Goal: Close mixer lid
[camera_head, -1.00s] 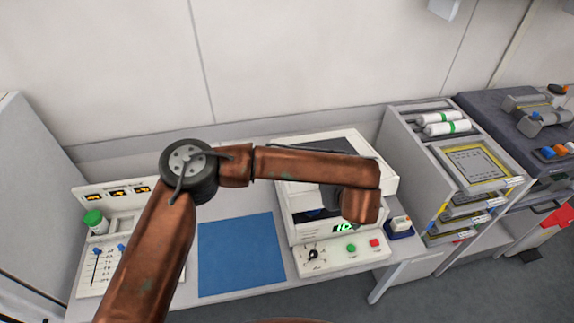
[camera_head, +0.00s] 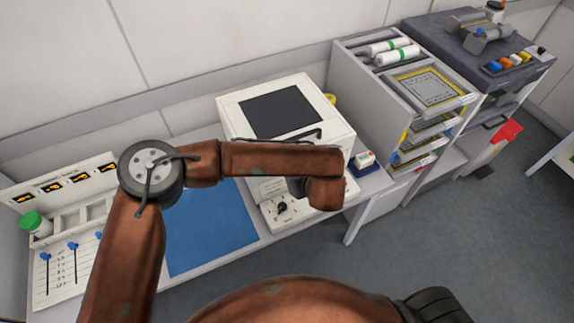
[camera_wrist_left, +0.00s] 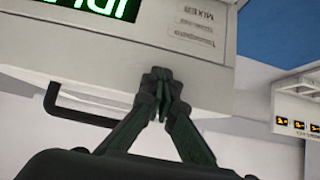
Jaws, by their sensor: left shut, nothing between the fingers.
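The mixer (camera_head: 338,140) is a white box on the bench, with a pale lid (camera_head: 234,101) holding a dark panel on top. My left gripper (camera_wrist_left: 162,82) is shut and empty in the left wrist view, against or just before the mixer's labelled front (camera_wrist_left: 190,35). A black bar handle (camera_wrist_left: 80,112) is left of the fingers there. In the head view my left forearm crosses before the mixer and hides the fingers. My right gripper is not in view.
A blue mat (camera_head: 212,235) lies left of the mixer. Left of it are a control panel (camera_head: 70,270) and a green-capped jar (camera_head: 35,225). A rack (camera_head: 350,85) with trays and white rolls stands close on the right. Grey floor is open at lower right.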

